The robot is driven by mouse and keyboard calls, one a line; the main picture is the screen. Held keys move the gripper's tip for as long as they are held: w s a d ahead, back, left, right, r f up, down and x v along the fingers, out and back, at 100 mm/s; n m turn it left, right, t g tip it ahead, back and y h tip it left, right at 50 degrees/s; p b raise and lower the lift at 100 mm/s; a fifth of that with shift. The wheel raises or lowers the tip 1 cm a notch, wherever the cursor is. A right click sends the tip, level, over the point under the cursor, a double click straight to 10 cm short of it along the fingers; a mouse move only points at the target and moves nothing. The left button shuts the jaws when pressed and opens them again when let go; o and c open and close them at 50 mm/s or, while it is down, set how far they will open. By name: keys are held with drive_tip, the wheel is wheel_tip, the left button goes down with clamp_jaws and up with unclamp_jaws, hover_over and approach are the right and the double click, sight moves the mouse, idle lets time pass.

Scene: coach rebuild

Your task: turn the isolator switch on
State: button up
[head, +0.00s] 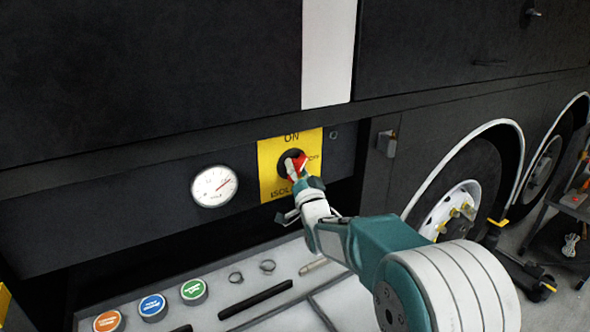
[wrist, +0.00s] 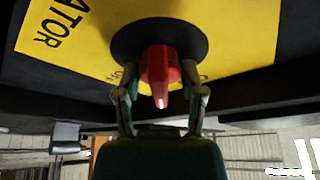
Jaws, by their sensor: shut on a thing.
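The isolator switch is a red handle (wrist: 161,72) on a round black base (wrist: 188,42), set in a yellow plate (head: 270,165). My gripper (head: 299,172) reaches the plate from the lower right. In the wrist view my gripper's two fingers (wrist: 160,95) stand on either side of the red handle, shut on it. The handle's exact angle against the ON and OFF marks is hard to tell.
A round white gauge (head: 214,186) sits left of the plate. Below is a light tray (head: 235,274) with orange, blue and green capped tins (head: 194,291) and small parts. A small latch box (head: 387,143) and wheels (head: 456,204) are at the right.

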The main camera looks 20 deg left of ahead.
drive_tip(key=n+g+y, duration=0.1)
drive_tip(key=n, duration=0.2)
drive_tip(key=n+g+y, duration=0.1)
drive_tip(key=n+y, duration=0.1)
drive_tip(key=n, duration=0.1)
drive_tip(key=n+y, duration=0.1)
drive_tip(key=n, duration=0.2)
drive_tip(key=shift+w+d+f+n+g, duration=0.1)
drive_tip(key=shift+d+f+n+g, duration=0.05)
drive_tip(key=shift+f+n+g, duration=0.2)
drive_tip(key=shift+y, duration=0.3)
drive_tip(key=o, duration=1.1)
drive_tip(key=shift+o, duration=0.2)
drive_tip(key=shift+r, duration=0.2)
drive_tip(key=shift+n, duration=0.25)
drive_tip(key=v, duration=1.2)
drive_tip(key=shift+r, duration=0.1)
